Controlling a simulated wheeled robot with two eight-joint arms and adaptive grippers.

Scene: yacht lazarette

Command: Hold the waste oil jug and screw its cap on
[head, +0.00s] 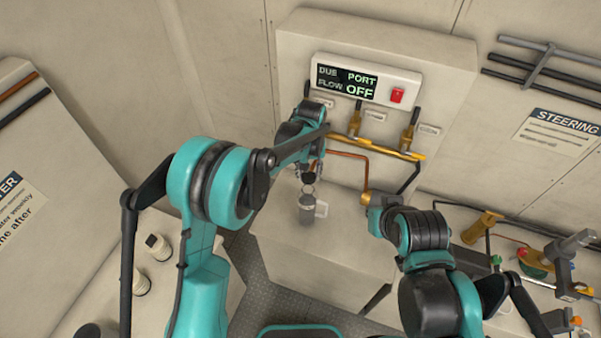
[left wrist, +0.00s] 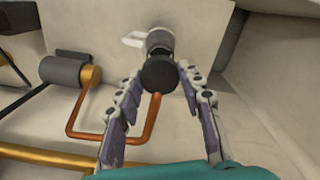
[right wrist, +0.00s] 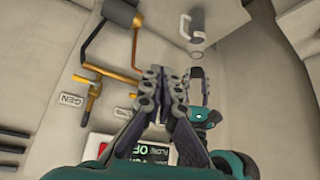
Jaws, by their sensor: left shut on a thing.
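The waste oil jug (head: 306,208), grey with a pale handle, stands on a pale locker top (head: 275,230). It also shows in the left wrist view (left wrist: 158,38) and in the right wrist view (right wrist: 197,38). My left gripper (head: 309,176) is shut on the black cap (left wrist: 159,74). It holds the cap above the jug's mouth, seemingly apart from it; the gripper partly hides the cap in the head view. My right gripper (right wrist: 165,75) is empty, its fingertips together, apart from the jug. I cannot make it out in the head view.
A wall panel behind carries a lit display (head: 347,80) and a red switch (head: 397,95). Brass valves (head: 355,118) and a copper pipe (head: 345,153) run close behind the jug. A bench with fittings (head: 535,262) is at right.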

